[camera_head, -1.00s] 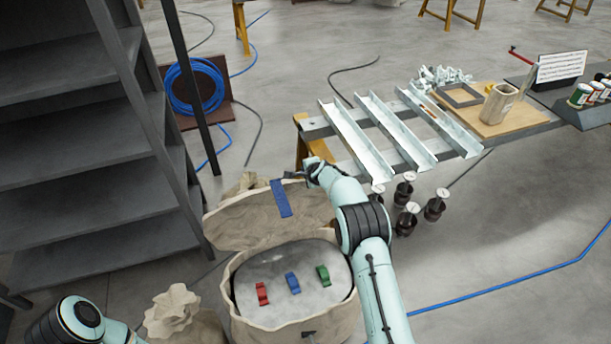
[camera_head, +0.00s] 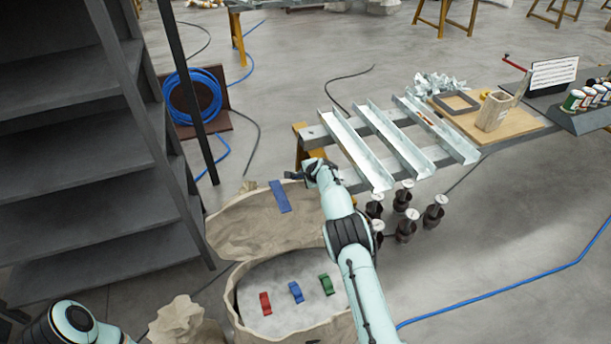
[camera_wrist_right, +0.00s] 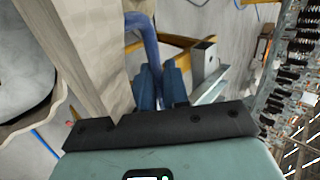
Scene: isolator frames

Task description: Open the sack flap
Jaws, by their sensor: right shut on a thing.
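The beige sack (camera_head: 232,301) stands at the bottom middle of the head view, its mouth uncovered. Inside, a red clip (camera_head: 265,303), a blue clip (camera_head: 296,292) and a green clip (camera_head: 327,285) lie on a grey surface. The flap (camera_head: 245,232) is folded back behind the mouth, with a blue strap (camera_head: 280,197) on it. My right gripper (camera_head: 293,175) is shut on the strap's far end. The wrist view shows the blue strap (camera_wrist_right: 146,40) running up from between the fingers (camera_wrist_right: 160,88). My left arm shows at the lower left; its gripper is out of view.
Grey shelving (camera_head: 90,130) stands on the left. Metal channels (camera_head: 355,150) lie on a trestle just beyond my right gripper, with several dark-bodied jacks (camera_head: 405,225) below. A smaller crumpled sack (camera_head: 180,320) sits left of the open one. Floor at right is clear except a blue hose (camera_head: 500,290).

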